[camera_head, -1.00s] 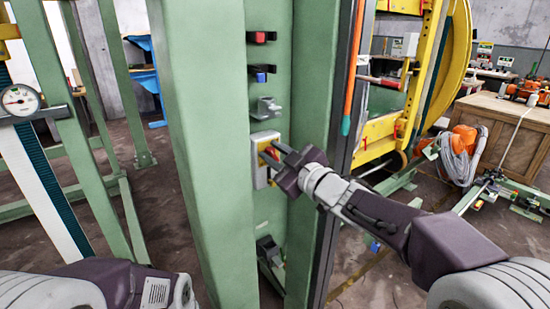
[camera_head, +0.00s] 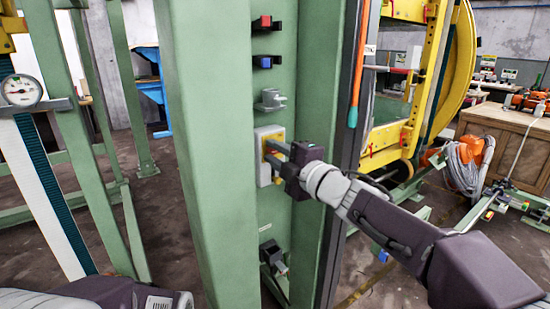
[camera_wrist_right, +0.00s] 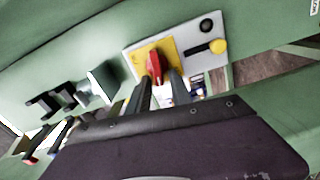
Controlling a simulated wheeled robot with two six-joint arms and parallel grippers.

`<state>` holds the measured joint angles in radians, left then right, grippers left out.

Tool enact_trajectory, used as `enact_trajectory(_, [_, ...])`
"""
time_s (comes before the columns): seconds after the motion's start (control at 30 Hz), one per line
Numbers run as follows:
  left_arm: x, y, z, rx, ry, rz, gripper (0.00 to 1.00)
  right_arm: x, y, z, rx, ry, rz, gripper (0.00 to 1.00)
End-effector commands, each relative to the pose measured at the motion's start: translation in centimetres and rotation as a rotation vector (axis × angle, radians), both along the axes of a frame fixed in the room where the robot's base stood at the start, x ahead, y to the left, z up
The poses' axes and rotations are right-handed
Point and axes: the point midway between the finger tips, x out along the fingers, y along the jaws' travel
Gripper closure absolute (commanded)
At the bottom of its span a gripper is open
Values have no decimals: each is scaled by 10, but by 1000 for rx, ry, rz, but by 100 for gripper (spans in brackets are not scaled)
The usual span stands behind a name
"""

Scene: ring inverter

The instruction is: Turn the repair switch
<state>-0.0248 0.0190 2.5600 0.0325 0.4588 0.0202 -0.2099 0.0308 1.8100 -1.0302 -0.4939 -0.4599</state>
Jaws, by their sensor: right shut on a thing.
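The repair switch is a red knob (camera_wrist_right: 154,66) on a yellow plate, set in a pale grey switch box (camera_wrist_right: 210,58) on the green machine column. In the head view the switch box (camera_head: 264,178) faces me, with its knob mostly hidden by my gripper. My right gripper (camera_head: 271,154) reaches it from the right. In the right wrist view its two fingers (camera_wrist_right: 160,92) are at the red knob, shut on it. The left arm shows only at the lower left edge; its gripper is out of view.
Above the switch box the column carries a grey bracket (camera_head: 270,99), a blue-ended part (camera_head: 266,61) and a red-ended part (camera_head: 266,22). Another black fitting (camera_head: 272,256) sits below. An orange rod (camera_head: 358,70) hangs to the right of the column.

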Motion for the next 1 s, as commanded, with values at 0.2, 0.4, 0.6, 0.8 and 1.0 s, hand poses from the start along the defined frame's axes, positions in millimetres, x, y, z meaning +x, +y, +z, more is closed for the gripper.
enact_trajectory(0.2, [0, 0, -8, 0, 0, 0, 55, 0, 0, -5, -80, -54, -2, 100])
enact_trajectory(0.4, [0, 0, -10, 0, 0, 0, 55, 0, 0, -5, -117, -81, -2, 100])
enact_trajectory(0.6, [0, 0, -11, 0, 0, 0, 55, 0, 0, -4, -126, -88, -2, 100])
enact_trajectory(0.8, [0, 0, -10, 0, 0, 0, 55, 0, 0, -4, -126, -88, -2, 100])
enact_trajectory(1.0, [0, 0, -10, 0, 0, 0, 55, 0, 0, -4, -125, -88, -2, 67])
